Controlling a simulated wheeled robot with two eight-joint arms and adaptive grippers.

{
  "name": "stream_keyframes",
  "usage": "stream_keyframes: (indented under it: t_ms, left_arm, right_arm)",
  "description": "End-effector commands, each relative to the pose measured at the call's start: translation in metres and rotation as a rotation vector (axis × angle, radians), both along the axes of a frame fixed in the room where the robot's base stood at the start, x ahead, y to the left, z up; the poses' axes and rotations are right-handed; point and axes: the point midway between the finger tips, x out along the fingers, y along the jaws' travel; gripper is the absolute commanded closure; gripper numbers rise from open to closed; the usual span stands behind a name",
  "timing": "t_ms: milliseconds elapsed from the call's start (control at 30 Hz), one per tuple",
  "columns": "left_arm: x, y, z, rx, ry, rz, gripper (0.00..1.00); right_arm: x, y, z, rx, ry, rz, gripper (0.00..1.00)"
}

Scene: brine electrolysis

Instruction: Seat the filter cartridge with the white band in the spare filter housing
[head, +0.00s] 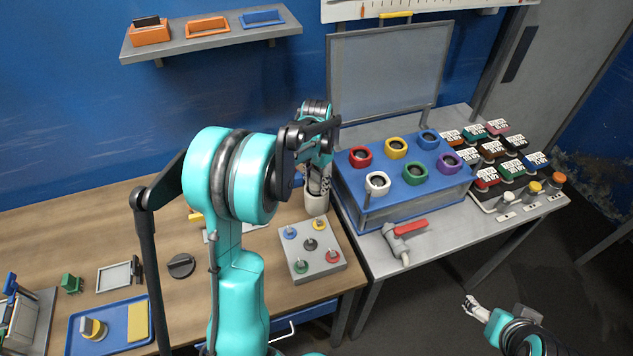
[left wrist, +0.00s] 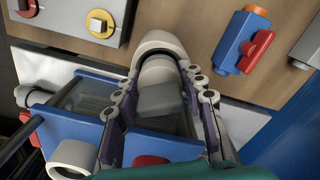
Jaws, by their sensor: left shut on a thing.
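My left gripper (head: 318,186) points down at the right end of the wooden table. In the left wrist view its fingers (left wrist: 160,92) are shut on a pale grey-white filter cartridge (left wrist: 160,98). Beyond it is the white round housing (left wrist: 158,42), whose rim arcs around the cartridge's far end. In the head view the white housing (head: 316,204) stands upright directly under the fingers. How deep the cartridge sits in it cannot be told, and I cannot make out its band. My right gripper (head: 475,308) is low at the right, away from the tables; its jaws are too small to judge.
A grey plate with coloured knobs (head: 310,264) lies in front of the housing. A blue box with coloured rings (head: 403,205) stands close on the right. A blue fitting with a red handle (left wrist: 247,45) is nearby. A blue tray (head: 82,343) is far left.

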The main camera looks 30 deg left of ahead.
Motion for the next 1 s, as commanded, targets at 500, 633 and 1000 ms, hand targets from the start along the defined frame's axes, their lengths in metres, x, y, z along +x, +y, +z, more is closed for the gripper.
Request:
stream_keyframes:
  t_ms: [500,633,1000]
  left_arm:
    - [-0.0001,-0.0001,-0.0036,0.000,0.000,0.000,0.58]
    - [-0.0001,-0.0001,-0.0029,0.000,0.000,0.000,0.36]
    - [0.0002,0.0000,0.0056,0.000,0.000,0.000,0.36]
  right_arm:
    - [0.0000,0.0000,-0.0033,0.000,0.000,0.000,0.22]
    - [-0.0001,0.0000,-0.0026,0.000,0.000,0.000,0.22]
    - [0.0000,0.0000,-0.0026,0.000,0.000,0.000,0.22]
